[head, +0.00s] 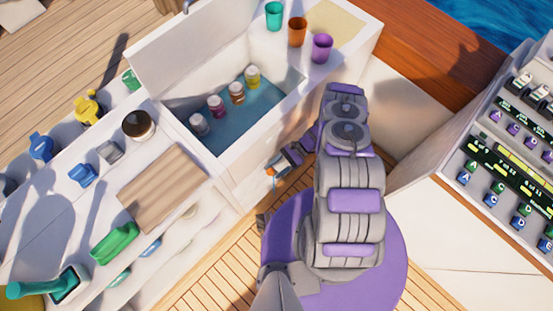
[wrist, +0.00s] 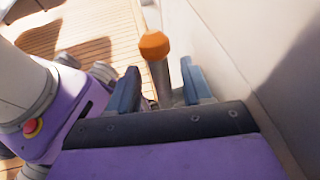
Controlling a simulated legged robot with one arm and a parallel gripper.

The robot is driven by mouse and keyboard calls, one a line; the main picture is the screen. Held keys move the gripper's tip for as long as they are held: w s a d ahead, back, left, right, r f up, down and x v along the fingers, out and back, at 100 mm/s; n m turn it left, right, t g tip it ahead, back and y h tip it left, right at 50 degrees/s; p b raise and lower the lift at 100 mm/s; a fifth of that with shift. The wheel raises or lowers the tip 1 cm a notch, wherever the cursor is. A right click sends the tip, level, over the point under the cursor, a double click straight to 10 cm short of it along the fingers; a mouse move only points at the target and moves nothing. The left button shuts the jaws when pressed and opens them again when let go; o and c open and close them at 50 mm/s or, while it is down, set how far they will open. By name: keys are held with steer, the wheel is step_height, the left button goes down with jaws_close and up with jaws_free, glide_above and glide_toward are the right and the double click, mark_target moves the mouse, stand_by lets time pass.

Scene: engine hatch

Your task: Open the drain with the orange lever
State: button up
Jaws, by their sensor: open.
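The drain lever, a grey stem with an orange faceted knob (wrist: 154,46), stands beside a white wall in the wrist view. My gripper (wrist: 161,85) is open, with one blue finger on each side of the grey stem. The knob sticks out past the fingertips. A gap shows between the stem and each finger; contact lower down is hidden. In the head view my gripper (head: 278,166) is beside the outer wall of the white basin, and a small bit of the orange knob (head: 271,171) shows there. The drain opening is not visible.
The open white basin (head: 285,106) holds bluish water and several capped bottles. Cups (head: 297,31) stand on its far rim. A counter with a wooden board (head: 160,188) is at left, and a button console (head: 505,150) at right. The slatted deck (head: 215,270) is clear below.

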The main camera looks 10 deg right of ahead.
steer(key=v, duration=1.7)
steer(key=shift+d, duration=0.15)
steer(key=shift+c, duration=0.3)
